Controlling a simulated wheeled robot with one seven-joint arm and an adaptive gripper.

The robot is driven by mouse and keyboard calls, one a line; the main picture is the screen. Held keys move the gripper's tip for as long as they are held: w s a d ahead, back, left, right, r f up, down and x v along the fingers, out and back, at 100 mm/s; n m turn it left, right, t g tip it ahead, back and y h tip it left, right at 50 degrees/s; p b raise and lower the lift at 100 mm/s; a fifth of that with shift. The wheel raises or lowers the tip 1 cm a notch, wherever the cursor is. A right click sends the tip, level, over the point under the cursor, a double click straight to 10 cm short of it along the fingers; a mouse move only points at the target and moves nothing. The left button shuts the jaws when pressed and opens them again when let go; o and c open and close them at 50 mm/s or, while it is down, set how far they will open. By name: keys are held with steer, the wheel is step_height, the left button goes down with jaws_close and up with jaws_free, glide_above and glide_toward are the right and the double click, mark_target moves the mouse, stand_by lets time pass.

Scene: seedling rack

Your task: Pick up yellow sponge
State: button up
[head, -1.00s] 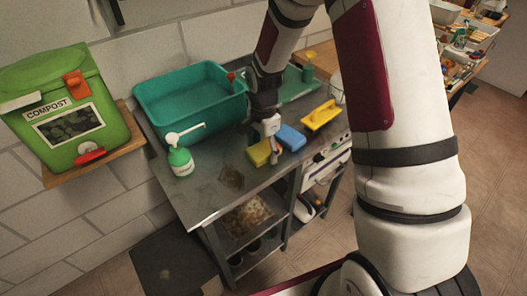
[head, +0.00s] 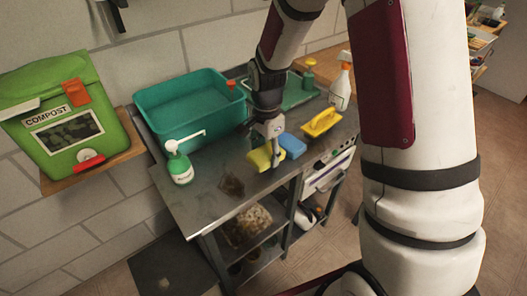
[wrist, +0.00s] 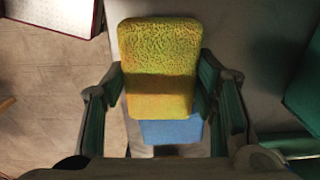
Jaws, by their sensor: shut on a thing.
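The yellow sponge (head: 262,158) is in my gripper (head: 270,158), over the metal bench in the head view. In the wrist view the yellow sponge (wrist: 160,62) fills the space between the two fingers of my gripper (wrist: 162,90), which touch its sides. It looks tilted in the head view. A blue sponge (head: 292,145) lies on the bench just right of the gripper. The blue sponge (wrist: 172,131) also shows partly behind the yellow one in the wrist view. I cannot tell exactly how far the yellow sponge is above the bench.
A teal basin (head: 190,105) stands behind left on the metal bench (head: 200,207), with a green pump bottle (head: 179,165) in front. A green compost bin (head: 70,125) sits on a shelf at left.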

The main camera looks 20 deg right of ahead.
steer(key=s+r, duration=0.1)
steer(key=s, duration=1.3)
steer(key=shift+r, duration=0.2)
